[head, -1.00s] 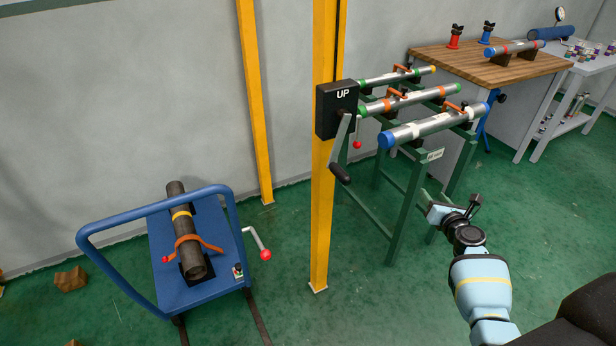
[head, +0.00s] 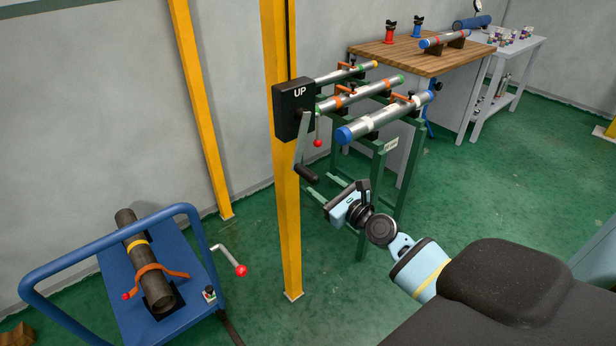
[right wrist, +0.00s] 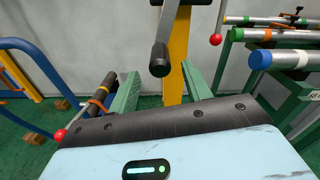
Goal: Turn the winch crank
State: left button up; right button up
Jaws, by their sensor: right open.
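The winch is a black box marked UP (head: 294,108) on a yellow post (head: 286,235). Its grey crank arm (head: 300,138) hangs down, tilted slightly, and ends in a black handle (head: 307,174). The black handle also shows in the right wrist view (right wrist: 160,60), above and between my fingers. My right gripper (head: 310,184) is open and empty, with green fingers close to the handle. In the right wrist view my right gripper (right wrist: 161,75) points at the yellow post; contact with the handle cannot be told. My left gripper is not in view.
A lever with a red knob (head: 318,143) hangs just right of the crank. A green rack with several pipes (head: 385,118) stands behind my right gripper. A blue cart (head: 190,275) with a dark pipe (head: 143,262) is at lower left. A wooden bench (head: 435,52) stands farther back.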

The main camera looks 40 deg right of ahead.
aim_at(309, 177)
jog(key=shift+w+a+b, duration=0.15)
jog(key=shift+w+b, duration=0.1)
jog(key=shift+w, duration=1.25)
jog(key=shift+w+a+b, duration=0.1)
jog(key=shift+w+b, duration=0.1)
jog(key=shift+w, duration=1.3)
grip_shut()
